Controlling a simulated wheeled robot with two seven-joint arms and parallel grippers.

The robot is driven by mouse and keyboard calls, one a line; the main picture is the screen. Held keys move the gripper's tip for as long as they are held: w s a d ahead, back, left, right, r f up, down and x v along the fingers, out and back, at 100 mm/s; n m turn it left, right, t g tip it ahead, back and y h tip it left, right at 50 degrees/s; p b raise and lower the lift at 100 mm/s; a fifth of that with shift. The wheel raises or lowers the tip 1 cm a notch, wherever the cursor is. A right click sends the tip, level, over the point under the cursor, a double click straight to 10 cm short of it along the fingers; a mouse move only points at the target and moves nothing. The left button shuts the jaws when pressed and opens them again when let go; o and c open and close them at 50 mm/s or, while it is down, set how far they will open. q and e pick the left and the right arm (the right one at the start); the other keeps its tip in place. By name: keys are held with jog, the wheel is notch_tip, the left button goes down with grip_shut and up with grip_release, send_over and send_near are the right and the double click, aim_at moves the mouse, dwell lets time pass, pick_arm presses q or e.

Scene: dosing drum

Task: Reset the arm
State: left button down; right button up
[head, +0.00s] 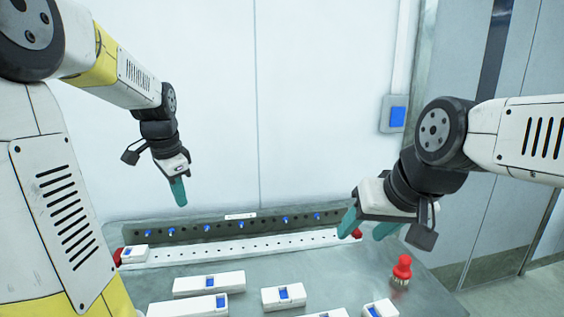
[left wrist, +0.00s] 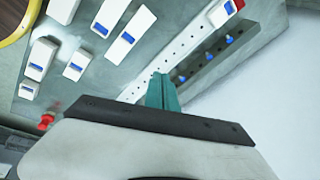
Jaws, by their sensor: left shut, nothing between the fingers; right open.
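My left gripper (head: 179,190) hangs above the left part of the table, its teal fingers pointing down and pressed together with nothing between them. Its teal fingers (left wrist: 162,92) also show in the left wrist view, apart from everything on the table. My right gripper (head: 369,228) is at the right, over the table's right part. Its teal fingers are spread and empty, pointing down and left. A red-topped piece (head: 402,268) stands on the table below and to the right of it.
The grey table (head: 260,262) carries several white blocks with blue labels, such as one (head: 209,284) at the left. A perforated rail (head: 240,245) with several blue knobs runs along the back. A wall box (head: 396,114) is at the right. The air between the grippers is clear.

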pick_arm(q)
jog(key=s+d+r+n+t+h, duration=0.1)
jog(key=s+d+n, duration=0.3)
jog(key=s, duration=0.5)
jog(key=s+d+r+n+t+h, duration=0.1)
jog(key=s+d+r+n+t, duration=0.1)
jog(key=s+d+n, duration=0.2)
jog(key=s+d, duration=0.3)
jog(key=s, duration=0.2)
jog(key=shift+d+n+t, duration=0.15)
jog(key=shift+n+t, duration=0.15)
jog(key=shift+n, duration=0.1)
